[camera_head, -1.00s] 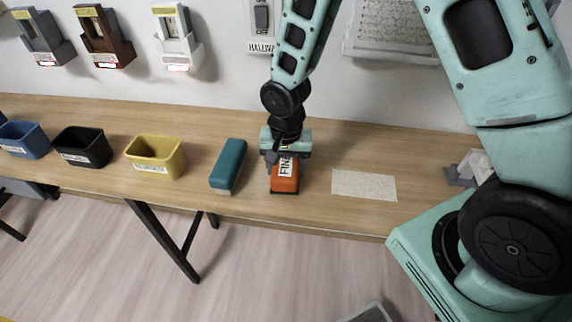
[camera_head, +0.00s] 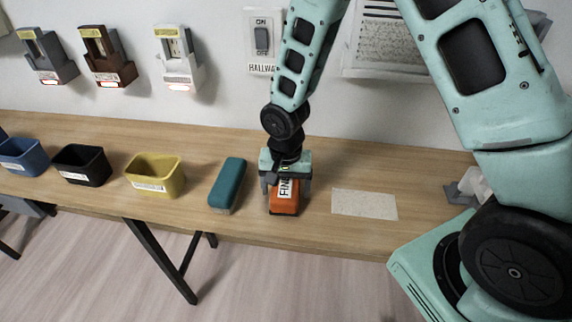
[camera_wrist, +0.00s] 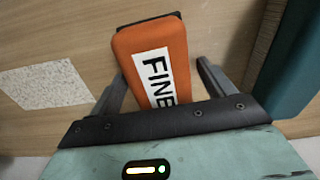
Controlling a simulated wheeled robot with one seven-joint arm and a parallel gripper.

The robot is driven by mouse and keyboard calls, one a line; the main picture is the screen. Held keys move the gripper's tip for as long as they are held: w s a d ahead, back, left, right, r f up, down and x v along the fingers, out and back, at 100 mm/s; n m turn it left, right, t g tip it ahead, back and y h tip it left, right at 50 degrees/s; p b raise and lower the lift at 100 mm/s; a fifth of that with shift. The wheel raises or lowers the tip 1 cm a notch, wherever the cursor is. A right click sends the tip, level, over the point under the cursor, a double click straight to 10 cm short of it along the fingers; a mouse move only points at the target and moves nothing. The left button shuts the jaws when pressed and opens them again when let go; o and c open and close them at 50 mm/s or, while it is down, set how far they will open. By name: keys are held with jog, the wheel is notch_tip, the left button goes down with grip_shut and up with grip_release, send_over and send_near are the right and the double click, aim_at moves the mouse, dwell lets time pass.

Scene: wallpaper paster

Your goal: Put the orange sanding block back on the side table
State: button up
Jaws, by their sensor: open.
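The orange sanding block (camera_head: 284,206), with a white label reading "FINE", rests on the wooden side table (camera_head: 350,165). My gripper (camera_head: 286,181) is above the block and reaches down over its upper part. In the wrist view, the open fingers of my gripper (camera_wrist: 160,70) stand on either side of the orange block (camera_wrist: 176,55), with a visible gap on the right. The near end of the block is hidden by the gripper body.
A teal block (camera_head: 227,184) lies close to the left of the orange one. A pale speckled sheet (camera_head: 364,204) lies to the right. Yellow (camera_head: 156,177), black (camera_head: 82,166) and blue (camera_head: 22,158) bins stand farther left. The wall rises behind the table.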

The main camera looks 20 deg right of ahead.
aim_at(287, 185)
notch_tip(287, 185, up, 16)
jog(key=s+a+r+n, duration=0.2)
jog(key=s+n, duration=0.4)
jog(key=s, duration=0.4)
jog(key=s+a+r+n, duration=0.2)
jog(key=s+a+n, duration=0.2)
jog(key=s+n, duration=0.3)
jog(key=s+p, duration=0.1)
jog(key=s, duration=0.2)
jog(key=shift+s+a+r+y, duration=0.15)
jog(key=shift+s+a+y, duration=0.1)
jog(key=shift+s+y, duration=0.05)
